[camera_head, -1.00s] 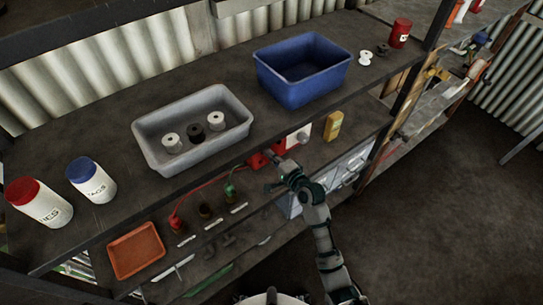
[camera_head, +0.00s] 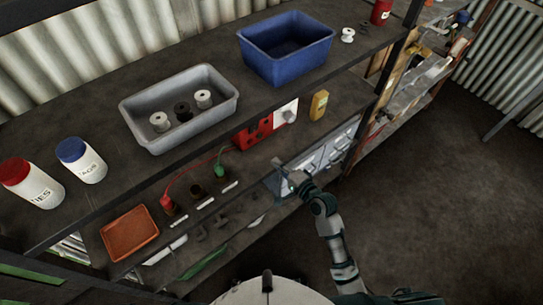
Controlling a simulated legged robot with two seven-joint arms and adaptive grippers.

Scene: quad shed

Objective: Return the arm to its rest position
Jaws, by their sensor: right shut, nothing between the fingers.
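My right arm reaches up from the bottom of the head view. Its gripper (camera_head: 283,168) is shut and empty, in front of the lower shelf, just left of the pale drawer unit (camera_head: 328,155). The red box (camera_head: 254,134) with a white panel (camera_head: 285,112) stands on the lower shelf above and left of the gripper. A gap shows between them in the picture. My left gripper is not in view.
A grey bin (camera_head: 222,116) with several spools and a blue bin (camera_head: 288,70) stand on the upper shelf. Two white jars, red-lidded (camera_head: 35,190) and blue-lidded (camera_head: 85,165), stand left. An orange tray (camera_head: 130,233) lies below. Open floor (camera_head: 440,200) is at right.

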